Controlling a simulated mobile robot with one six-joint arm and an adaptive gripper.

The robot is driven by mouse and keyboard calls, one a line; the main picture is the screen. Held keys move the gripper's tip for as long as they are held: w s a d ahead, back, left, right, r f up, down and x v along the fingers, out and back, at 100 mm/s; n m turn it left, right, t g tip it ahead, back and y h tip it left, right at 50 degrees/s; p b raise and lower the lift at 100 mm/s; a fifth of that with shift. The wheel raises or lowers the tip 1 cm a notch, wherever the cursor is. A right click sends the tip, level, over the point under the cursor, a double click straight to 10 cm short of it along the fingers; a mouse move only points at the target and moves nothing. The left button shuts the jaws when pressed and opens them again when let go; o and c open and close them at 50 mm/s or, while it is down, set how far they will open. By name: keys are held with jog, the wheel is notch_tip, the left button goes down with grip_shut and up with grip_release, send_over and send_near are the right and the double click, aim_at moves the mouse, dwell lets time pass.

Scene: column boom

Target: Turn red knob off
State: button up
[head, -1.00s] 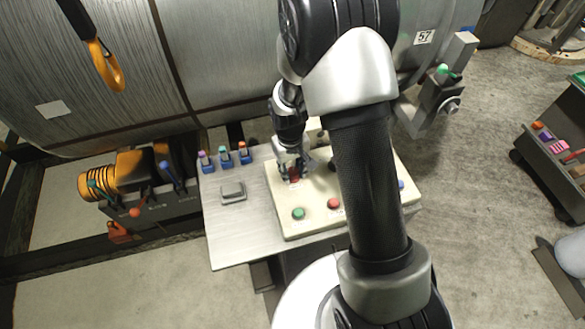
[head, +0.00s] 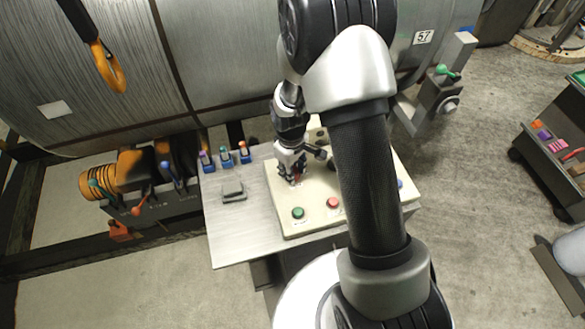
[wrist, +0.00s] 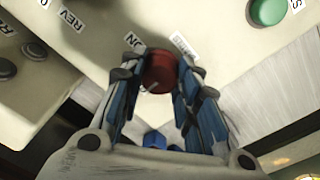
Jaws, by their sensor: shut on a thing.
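The red knob (wrist: 160,72) sits on the cream control panel (wrist: 205,30), between my gripper's two fingers in the wrist view. My gripper (wrist: 158,78) is shut on the knob, one blue-and-grey finger on each side. A pale pointer line shows on the knob's face. A label ending in "ON" is partly visible beside the knob. In the head view my gripper (head: 292,178) is over the left part of the panel (head: 315,222), and its fingers mostly hide the knob.
A green button (head: 298,213) and a red button (head: 333,202) are on the panel's near side. Several coloured switches (head: 226,156) and a grey block (head: 233,191) are on the metal table to the left.

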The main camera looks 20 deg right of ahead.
jog(key=o, duration=1.1)
jog(key=r, duration=1.2)
jog(key=shift+s+a, duration=0.1)
jog(key=shift+a, duration=0.1)
jog(key=s+r+m+t+b, duration=0.25)
jog(key=s+r, duration=0.55)
jog(key=r, duration=0.4)
jog(key=s+r+m, duration=0.1)
jog(key=s, duration=0.3)
jog(key=s+r+m+t, duration=0.1)
jog(key=s+m, duration=0.1)
jog(key=s, duration=0.2)
jog(key=s+r+m+t+b, duration=0.1)
jog(key=s+r, duration=0.1)
jog(key=s, duration=0.3)
jog(key=shift+s+d, duration=0.1)
jog(key=shift+d, duration=0.15)
